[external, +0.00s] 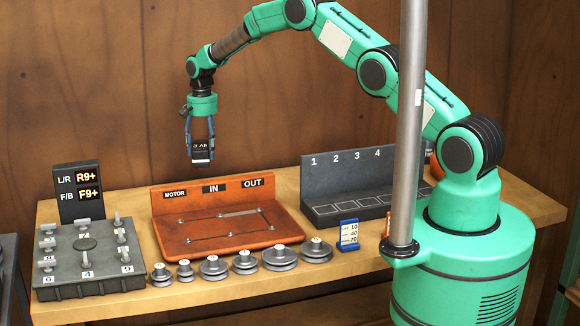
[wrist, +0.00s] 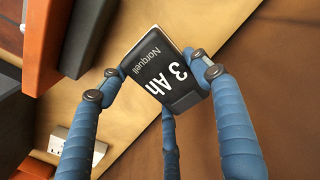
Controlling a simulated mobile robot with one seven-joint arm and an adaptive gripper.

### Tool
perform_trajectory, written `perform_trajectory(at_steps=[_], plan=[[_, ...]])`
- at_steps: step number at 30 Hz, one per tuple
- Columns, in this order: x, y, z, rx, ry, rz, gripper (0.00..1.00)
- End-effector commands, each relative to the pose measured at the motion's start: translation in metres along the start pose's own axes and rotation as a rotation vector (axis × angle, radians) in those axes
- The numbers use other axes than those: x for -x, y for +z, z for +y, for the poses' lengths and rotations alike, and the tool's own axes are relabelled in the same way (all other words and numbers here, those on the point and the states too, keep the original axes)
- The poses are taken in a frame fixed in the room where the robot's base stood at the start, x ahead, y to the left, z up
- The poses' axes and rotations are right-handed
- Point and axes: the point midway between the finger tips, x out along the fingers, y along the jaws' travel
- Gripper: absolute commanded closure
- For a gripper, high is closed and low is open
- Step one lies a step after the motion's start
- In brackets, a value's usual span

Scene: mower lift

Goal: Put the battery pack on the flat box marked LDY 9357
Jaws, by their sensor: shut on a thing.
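A dark battery pack (external: 201,150) with a light end hangs upright between the blue fingers of my gripper (external: 201,157), in the air above the back left of the table. In the wrist view the battery pack (wrist: 165,72) shows its dark face with "3 Ah" and "Norquell". The blue fingers of my gripper (wrist: 153,66) are shut on its sides. I see no flat box with the mark LDY 9357 in either view.
Several grey pulleys (external: 279,257) line the front. A grey pole (external: 410,120) stands before my arm.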

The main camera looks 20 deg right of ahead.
Motion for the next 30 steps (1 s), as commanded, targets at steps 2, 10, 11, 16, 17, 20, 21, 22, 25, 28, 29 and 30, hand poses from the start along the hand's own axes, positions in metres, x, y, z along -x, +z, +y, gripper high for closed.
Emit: perform_trajectory(at_steps=[2, 10, 11, 16, 17, 20, 21, 22, 25, 28, 29, 30], plan=[[0.006, -0.014, 0.028, -0.031, 0.000, 0.000, 0.80], [0.016, -0.051, 0.128, -0.140, 0.000, 0.000, 0.80], [0.017, -0.054, 0.139, -0.152, 0.000, 0.001, 0.80], [0.023, -0.068, 0.205, -0.223, 0.000, 0.001, 0.80], [0.024, -0.070, 0.217, -0.236, 0.000, 0.001, 0.80], [0.027, -0.075, 0.257, -0.277, 0.000, 0.001, 0.80], [0.028, -0.076, 0.273, -0.295, 0.000, 0.000, 0.80], [0.029, -0.077, 0.284, -0.307, 0.000, 0.000, 0.80], [0.033, -0.078, 0.324, -0.350, 0.000, 0.001, 0.80], [0.035, -0.076, 0.364, -0.393, 0.000, 0.001, 0.80], [0.035, -0.075, 0.376, -0.406, 0.000, 0.000, 0.80], [0.037, -0.074, 0.392, -0.423, 0.000, 0.001, 0.80]])
